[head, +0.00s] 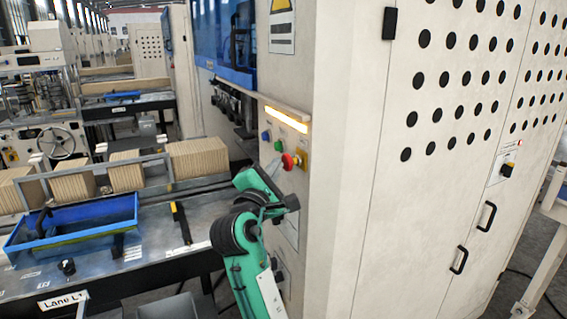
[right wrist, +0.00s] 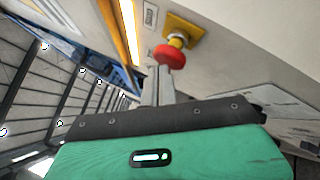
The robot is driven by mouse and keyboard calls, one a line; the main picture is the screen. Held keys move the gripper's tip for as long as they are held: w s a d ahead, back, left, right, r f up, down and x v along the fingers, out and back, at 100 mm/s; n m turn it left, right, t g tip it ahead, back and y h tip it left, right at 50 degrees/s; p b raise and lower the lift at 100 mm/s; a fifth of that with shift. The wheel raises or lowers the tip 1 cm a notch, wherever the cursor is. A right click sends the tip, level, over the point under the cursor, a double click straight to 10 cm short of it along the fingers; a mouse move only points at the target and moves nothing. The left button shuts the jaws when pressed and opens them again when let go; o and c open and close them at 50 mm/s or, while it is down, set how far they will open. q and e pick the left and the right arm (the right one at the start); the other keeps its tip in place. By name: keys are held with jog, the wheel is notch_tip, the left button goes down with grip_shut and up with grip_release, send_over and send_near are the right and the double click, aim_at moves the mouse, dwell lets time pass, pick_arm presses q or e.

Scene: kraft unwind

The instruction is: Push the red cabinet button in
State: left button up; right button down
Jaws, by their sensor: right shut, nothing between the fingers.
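The red button (head: 289,161) is a mushroom knob on a yellow base on the narrow end face of the cream cabinet (head: 340,180). In the right wrist view the red button (right wrist: 170,57) stands out from its yellow plate (right wrist: 183,29) on a short stem. My right gripper (head: 275,166) is shut and empty, its grey fingertips just left of the button in the head view. In the right wrist view its fingertips (right wrist: 158,75) reach the near edge of the knob. I cannot tell whether they touch. My left gripper is out of view.
A blue button (head: 266,136) and a green button (head: 277,146) sit left of the red one, under a lit strip (head: 286,119). A lane table with a blue tray (head: 75,222) and cardboard stacks (head: 198,158) lies left. Cabinet door handles (head: 487,215) are at right.

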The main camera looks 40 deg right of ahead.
jog(key=shift+s+d, duration=0.1)
jog(key=shift+d, duration=0.3)
jog(key=shift+a, duration=0.15)
jog(key=shift+w+a, duration=0.25)
jog(key=shift+a, duration=0.7)
jog(key=a, duration=0.2)
jog(key=w+a, duration=0.1)
jog(key=a, duration=0.1)
jog(key=shift+w+a, duration=0.1)
jog(key=shift+a, duration=0.3)
